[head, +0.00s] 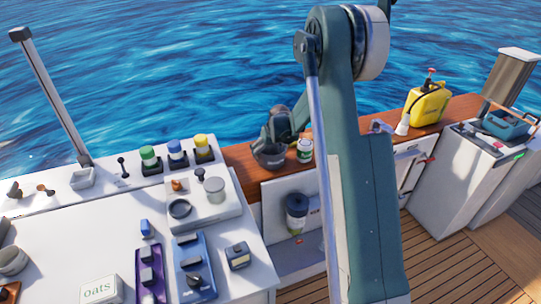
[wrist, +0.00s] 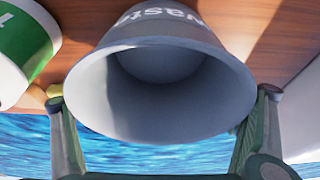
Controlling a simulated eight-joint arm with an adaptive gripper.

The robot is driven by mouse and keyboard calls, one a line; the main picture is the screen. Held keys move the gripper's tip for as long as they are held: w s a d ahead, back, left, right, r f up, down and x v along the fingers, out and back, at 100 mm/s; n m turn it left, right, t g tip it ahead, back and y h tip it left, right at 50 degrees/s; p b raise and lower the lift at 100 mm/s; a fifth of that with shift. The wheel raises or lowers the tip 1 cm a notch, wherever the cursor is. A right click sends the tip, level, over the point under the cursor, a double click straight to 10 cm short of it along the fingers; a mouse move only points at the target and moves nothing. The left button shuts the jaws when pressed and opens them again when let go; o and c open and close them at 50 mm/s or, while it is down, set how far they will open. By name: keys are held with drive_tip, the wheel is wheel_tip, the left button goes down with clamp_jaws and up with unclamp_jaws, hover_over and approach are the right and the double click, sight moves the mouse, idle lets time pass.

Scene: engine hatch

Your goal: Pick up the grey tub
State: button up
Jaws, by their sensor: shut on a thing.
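The grey tub (wrist: 160,95) fills the middle of the wrist view, with its open, empty-looking mouth towards the camera and part of the word "waste" on its side. In the head view the tub (head: 269,157) is at the wooden ledge, just left of a white and green container. My gripper (head: 277,132) is shut on the tub, with one finger at each side of it in the wrist view. I cannot tell whether the tub's base touches the ledge.
The white and green container (head: 304,150) stands close beside the tub and also shows in the wrist view (wrist: 25,45). A yellow can (head: 428,104) stands further right along the wooden ledge (head: 240,158). A white counter with several items lies to the left.

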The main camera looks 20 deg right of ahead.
drive_tip(key=shift+r, duration=0.1)
wheel_tip(320, 180, up, 10)
drive_tip(key=p, duration=0.2)
idle(0.4)
